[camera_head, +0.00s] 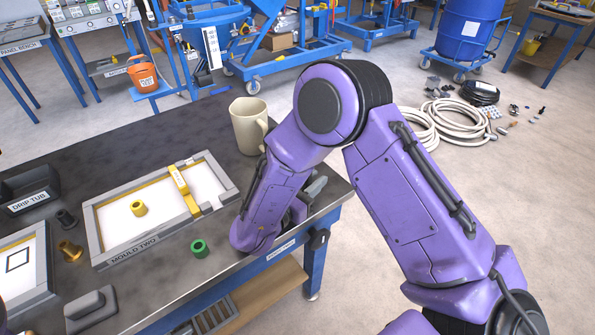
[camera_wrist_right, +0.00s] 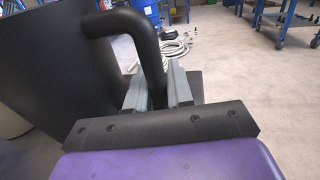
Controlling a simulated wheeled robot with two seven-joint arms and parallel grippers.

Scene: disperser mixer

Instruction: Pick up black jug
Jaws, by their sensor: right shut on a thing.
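The black jug (camera_wrist_right: 60,70) fills the left of the right wrist view, with its thick curved handle (camera_wrist_right: 148,42) towards the middle. My right gripper (camera_wrist_right: 158,78) is shut on this handle, with one grey finger on each side of it. In the head view my purple right arm reaches down over the table's right end and hides the jug. I cannot tell from these views whether the jug's base touches the table. My left gripper does not show.
A cream jug (camera_head: 248,127) stands on the dark table (camera_head: 150,125) just left of my right arm. A framed mould (camera_head: 112,262), a green ring (camera_head: 199,248) and a drip tub (camera_head: 28,190) lie further left. Hoses (camera_head: 455,128) lie on the floor beyond.

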